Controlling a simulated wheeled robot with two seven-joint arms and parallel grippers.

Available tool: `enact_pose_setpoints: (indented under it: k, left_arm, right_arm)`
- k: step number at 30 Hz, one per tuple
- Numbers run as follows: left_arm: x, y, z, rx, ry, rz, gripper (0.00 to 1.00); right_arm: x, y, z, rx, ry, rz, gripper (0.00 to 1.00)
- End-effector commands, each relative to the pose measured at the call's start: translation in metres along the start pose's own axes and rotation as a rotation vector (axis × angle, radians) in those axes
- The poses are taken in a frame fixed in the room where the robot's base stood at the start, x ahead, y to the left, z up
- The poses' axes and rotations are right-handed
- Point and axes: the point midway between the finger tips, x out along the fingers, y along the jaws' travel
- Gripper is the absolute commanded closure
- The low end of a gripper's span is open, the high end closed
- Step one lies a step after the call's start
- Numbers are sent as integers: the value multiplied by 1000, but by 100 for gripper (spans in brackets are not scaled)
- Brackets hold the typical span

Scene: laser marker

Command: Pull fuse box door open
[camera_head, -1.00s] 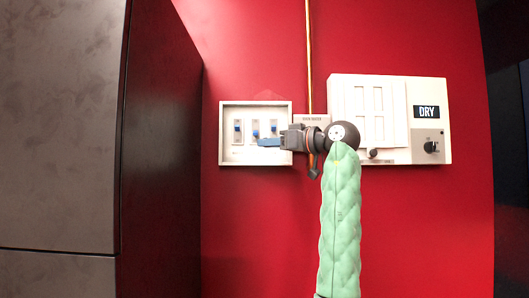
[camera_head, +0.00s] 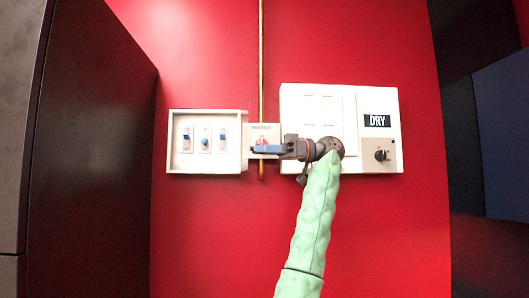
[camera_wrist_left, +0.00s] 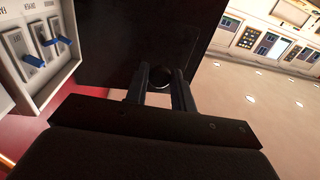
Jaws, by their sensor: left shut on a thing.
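The fuse box (camera_head: 205,168) is a white box on the red wall, with several blue-lever switches showing inside its frame. It also shows at the upper left of the left wrist view (camera_wrist_left: 40,88). My left gripper (camera_head: 262,149) points left, just right of the box, in front of the small panel beside it. In the left wrist view its fingers (camera_wrist_left: 162,78) are shut on a dark round thing, apparently a knob, against a dark flat panel (camera_wrist_left: 125,40). This panel may be the door, but I cannot be sure. No door is clear in the head view.
A white control box (camera_head: 345,92) with a DRY display (camera_head: 377,121) and dark dial (camera_head: 381,155) is to the right. A tall dark cabinet (camera_head: 90,150) stands left. A thin copper pipe (camera_head: 261,60) runs up the wall.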

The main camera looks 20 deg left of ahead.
Motion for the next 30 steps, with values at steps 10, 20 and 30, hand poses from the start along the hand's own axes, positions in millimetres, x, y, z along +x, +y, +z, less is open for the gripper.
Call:
enact_pose_setpoints:
  k: [10,20,30]
  left_arm:
    - [1,1,0,1,0,-20,100]
    - [1,1,0,1,0,-19,54]
    - [-4,1,1,1,0,-18,54]
  right_arm:
    - [-1,1,1,0,-4,1,64]
    - [-1,-5,8,2,-10,-5,64]
    - [1,-6,6,3,-12,-6,64]
